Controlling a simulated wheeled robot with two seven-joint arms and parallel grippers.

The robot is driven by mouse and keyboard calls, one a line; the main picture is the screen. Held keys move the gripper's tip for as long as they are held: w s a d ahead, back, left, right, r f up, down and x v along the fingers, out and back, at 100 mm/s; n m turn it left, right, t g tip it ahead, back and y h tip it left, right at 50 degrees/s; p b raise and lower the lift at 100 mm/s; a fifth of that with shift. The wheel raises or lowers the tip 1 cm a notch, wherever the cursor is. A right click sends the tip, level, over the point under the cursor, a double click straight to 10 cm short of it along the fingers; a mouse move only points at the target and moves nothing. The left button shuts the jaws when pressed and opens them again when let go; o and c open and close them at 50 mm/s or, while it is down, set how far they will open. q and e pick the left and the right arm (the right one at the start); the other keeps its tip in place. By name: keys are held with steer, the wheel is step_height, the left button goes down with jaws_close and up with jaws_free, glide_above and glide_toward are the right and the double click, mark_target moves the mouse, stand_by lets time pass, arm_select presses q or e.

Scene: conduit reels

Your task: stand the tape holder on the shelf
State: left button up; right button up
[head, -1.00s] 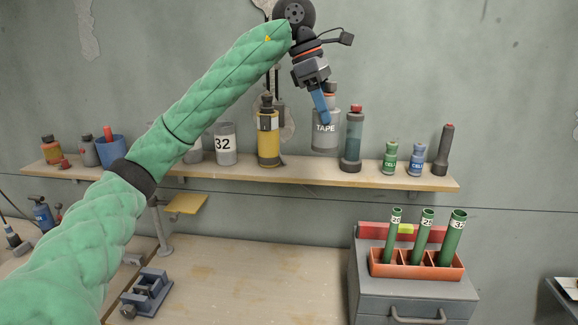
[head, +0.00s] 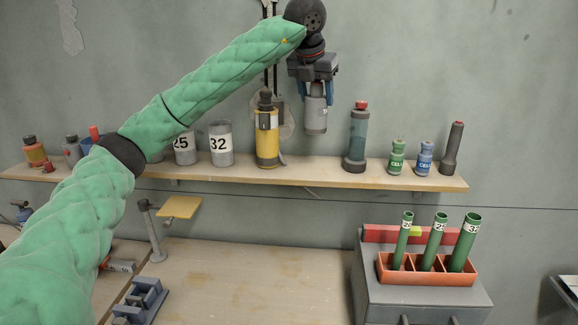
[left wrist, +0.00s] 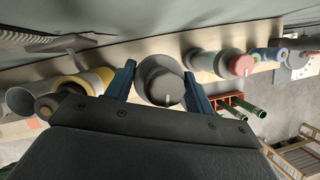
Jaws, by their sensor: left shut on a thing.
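The tape holder, a grey cylinder (head: 316,115), hangs upright below my left gripper (head: 315,92) in the head view. Its base shows above the shelf board, against the wall, with a gap to the board in the picture. Its TAPE label is not readable now. My left gripper points down, its blue fingers shut on the holder's upper part. In the left wrist view the holder's round grey top (left wrist: 160,80) sits between the fingers. The wooden shelf (head: 310,176) runs along the wall. My right gripper is not in view.
On the shelf, a yellow canister (head: 267,138) stands left of the held holder and a grey-green bottle with a red cap (head: 357,140) right of it, with bare board between. Cups marked 25 and 32 (head: 221,148) stand farther left. Below is an orange rack (head: 430,275) with green tubes.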

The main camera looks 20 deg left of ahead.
mark_target(314, 132)
arm_select(q)
steer(key=shift+s+r+n+y, duration=0.1)
steer(key=shift+s+n+y, duration=0.1)
steer(key=shift+n, duration=0.3)
steer(key=shift+s+r+n+y, duration=0.1)
steer(key=shift+n+y, duration=0.1)
steer(key=shift+n, duration=0.3)
steer(key=shift+w+f+n, duration=0.1)
steer(key=shift+f+n, duration=0.1)
steer(key=shift+n, duration=0.2)
step_height(314, 132, down, 6)
steer(key=shift+r+p, duration=0.1)
steer(key=shift+p, duration=0.95)
steer(key=shift+f+p, duration=0.75)
steer(key=shift+f, duration=1.3)
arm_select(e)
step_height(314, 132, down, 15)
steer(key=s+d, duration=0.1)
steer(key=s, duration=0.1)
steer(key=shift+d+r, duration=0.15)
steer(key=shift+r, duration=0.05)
arm_select(q)
steer(key=shift+f, duration=0.1)
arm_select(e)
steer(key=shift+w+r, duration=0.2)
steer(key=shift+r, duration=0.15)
arm_select(q)
steer(key=o, duration=1.1)
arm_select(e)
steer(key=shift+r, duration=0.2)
